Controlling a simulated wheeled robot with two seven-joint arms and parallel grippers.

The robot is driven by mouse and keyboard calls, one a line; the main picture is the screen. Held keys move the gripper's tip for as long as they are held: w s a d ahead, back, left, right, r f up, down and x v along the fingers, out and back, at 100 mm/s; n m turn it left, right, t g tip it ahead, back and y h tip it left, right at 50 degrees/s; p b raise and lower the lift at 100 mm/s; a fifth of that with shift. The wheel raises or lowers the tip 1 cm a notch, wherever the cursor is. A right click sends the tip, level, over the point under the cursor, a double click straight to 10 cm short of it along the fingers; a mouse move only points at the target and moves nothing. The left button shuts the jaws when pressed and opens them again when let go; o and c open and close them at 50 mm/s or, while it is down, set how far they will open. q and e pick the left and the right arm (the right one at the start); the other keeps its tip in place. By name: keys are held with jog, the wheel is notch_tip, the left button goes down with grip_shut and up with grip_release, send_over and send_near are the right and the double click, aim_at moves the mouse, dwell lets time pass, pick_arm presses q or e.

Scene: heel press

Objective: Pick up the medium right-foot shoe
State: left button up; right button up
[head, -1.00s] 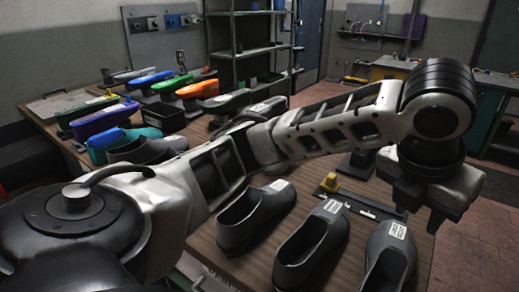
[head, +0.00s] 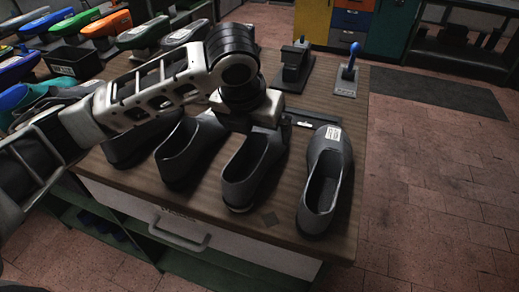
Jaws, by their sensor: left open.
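Several grey slip-on shoes stand in a row along the front of the wooden table (head: 283,234). The rightmost shoe (head: 311,203) shows whole, with a white label on its toe that is too small to read. To its left are another shoe (head: 238,187), a third (head: 176,172) and one more (head: 120,151) partly behind my arm. I cannot tell which is the medium right-foot one. My left gripper (head: 262,122) is open and empty, pointing down over the toe of the second shoe from the right. It hides that toe; contact cannot be told. My right gripper is out of view.
Coloured shoe forms (head: 144,34) and a black bin (head: 74,62) stand at the back left. A dark press-like device (head: 295,65) and a blue-knobbed lever (head: 348,70) stand at the table's back right. The tabletop right of the rightmost shoe is mostly clear.

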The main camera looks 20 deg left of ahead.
aim_at(261, 140)
pick_arm(q)
jog(key=shift+d+x, duration=0.2)
jog(key=shift+x, duration=2.75)
jog(key=c, duration=1.3)
